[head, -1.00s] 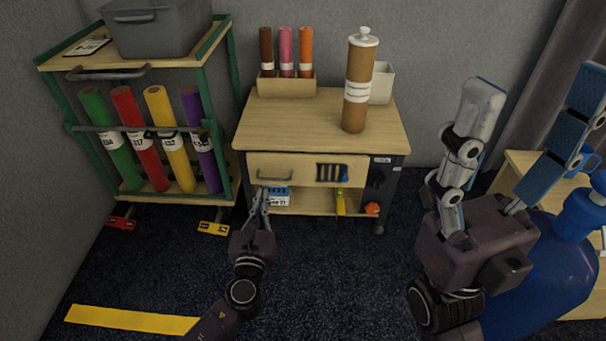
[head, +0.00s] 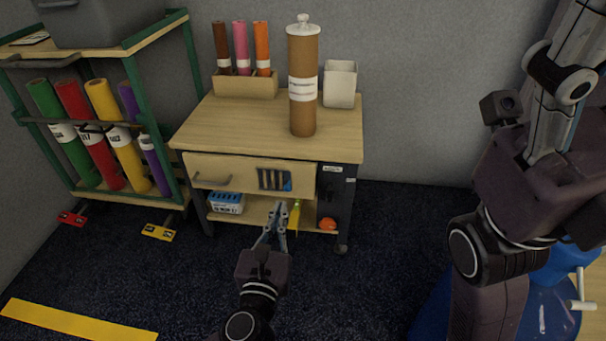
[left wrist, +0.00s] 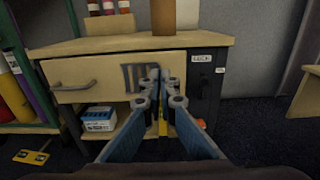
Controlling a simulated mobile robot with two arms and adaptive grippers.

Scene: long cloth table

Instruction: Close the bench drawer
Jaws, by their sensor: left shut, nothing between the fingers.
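The wooden bench (head: 250,125) stands against the back wall. Its drawer front (head: 222,170) has a bar handle (head: 212,183) at the left and a slotted window (head: 274,180) at the right. The drawer front seems to stand slightly proud of the bench; how far is unclear. My left gripper (head: 277,208) is shut and empty, below and in front of the drawer's right part. In the left wrist view its fingertips (left wrist: 163,76) overlap the drawer front near the slots; contact cannot be told. My right gripper (head: 560,90) is raised close to the camera, partly cut off.
A lidded brown cylinder (head: 303,85), a white cup (head: 340,84) and a tube holder (head: 246,84) stand on the bench. A blue-white box (head: 226,203) and an orange item (head: 327,223) are on the lower shelf. A green-framed rack (head: 190,95) stands left. The floor in front is clear.

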